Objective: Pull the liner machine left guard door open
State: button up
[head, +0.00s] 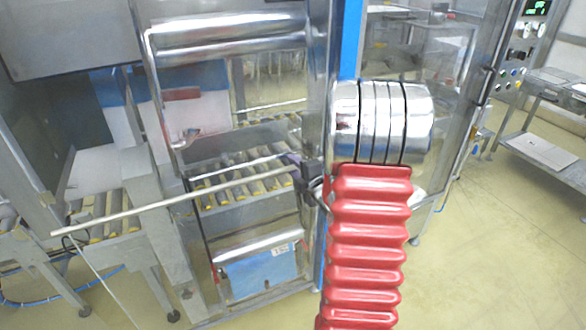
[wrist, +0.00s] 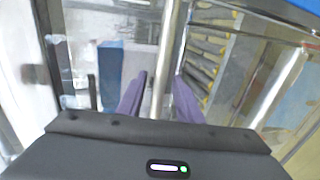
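The liner machine (head: 318,60) stands in front of me with a metal frame. A clear guard door with a bright rounded metal edge (head: 150,85) is on its left side; I cannot tell how far it stands ajar. My gripper (head: 303,170) shows only partly in the head view, by the machine's upright, with my arm hiding much of it. In the wrist view its two purple fingers (wrist: 160,80) are apart, one on each side of a shiny metal bar (wrist: 172,40). Gaps show between bar and fingers. I cannot tell whether the bar is the door's handle.
A roller conveyor (head: 240,185) runs through the machine. A thin pale rod (head: 150,210) crosses in front at the left. A control panel (head: 520,50) and a side table (head: 550,150) stand at the right. Open floor (head: 490,260) lies at the lower right.

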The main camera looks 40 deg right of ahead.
jog(key=shift+c, duration=0.4)
jog(key=c, duration=0.7)
grip_shut()
jog(key=shift+s+a, duration=0.1)
jog(key=shift+a, duration=0.15)
jog(key=shift+d+f, duration=0.1)
